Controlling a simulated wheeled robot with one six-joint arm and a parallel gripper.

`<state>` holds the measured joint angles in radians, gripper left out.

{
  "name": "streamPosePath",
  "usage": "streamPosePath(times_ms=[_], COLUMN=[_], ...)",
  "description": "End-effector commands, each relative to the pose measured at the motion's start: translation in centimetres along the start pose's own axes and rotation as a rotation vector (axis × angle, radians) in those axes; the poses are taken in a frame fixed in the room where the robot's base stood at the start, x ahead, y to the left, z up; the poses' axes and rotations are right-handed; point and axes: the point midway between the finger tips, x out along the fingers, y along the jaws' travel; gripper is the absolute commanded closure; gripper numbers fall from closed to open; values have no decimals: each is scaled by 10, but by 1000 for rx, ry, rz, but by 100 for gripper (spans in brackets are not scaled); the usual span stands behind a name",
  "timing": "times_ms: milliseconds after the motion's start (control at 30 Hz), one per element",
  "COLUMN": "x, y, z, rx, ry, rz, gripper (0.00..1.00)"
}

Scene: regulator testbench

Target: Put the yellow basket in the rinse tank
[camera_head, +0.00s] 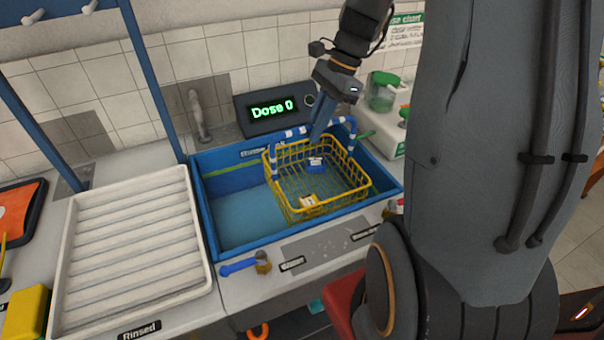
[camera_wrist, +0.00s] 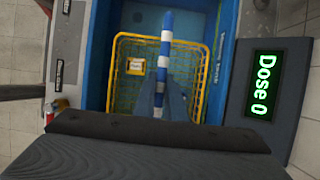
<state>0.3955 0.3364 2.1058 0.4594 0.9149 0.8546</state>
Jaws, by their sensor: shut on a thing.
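The yellow wire basket (camera_head: 318,188) is inside the blue rinse tank (camera_head: 228,245), toward its right side. It holds a small yellow-and-white item (camera_head: 309,201) and a blue-and-white item (camera_head: 316,164). My gripper (camera_head: 318,135) is shut on the basket's blue-and-white striped handle, above the basket. In the wrist view the handle (camera_wrist: 165,55) runs up from between the fingers and the basket (camera_wrist: 125,75) lies below. I cannot tell whether the basket touches the tank floor.
A display reading "Dose 0" (camera_head: 271,107) stands behind the tank, beside a tap (camera_head: 199,115). A white ribbed tray (camera_head: 130,250) labelled "Rinsed" is to the left. A blue-handled valve (camera_head: 245,265) sits at the front edge.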

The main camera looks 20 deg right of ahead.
Motion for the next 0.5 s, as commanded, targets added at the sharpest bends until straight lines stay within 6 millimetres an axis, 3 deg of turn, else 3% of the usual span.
streamPosePath(times_ms=[233, 500], x=[33, 45], y=[0, 0], z=[-13, -20], rx=[1, 1], ry=[-1, 0], rz=[2, -1], gripper=[100, 100])
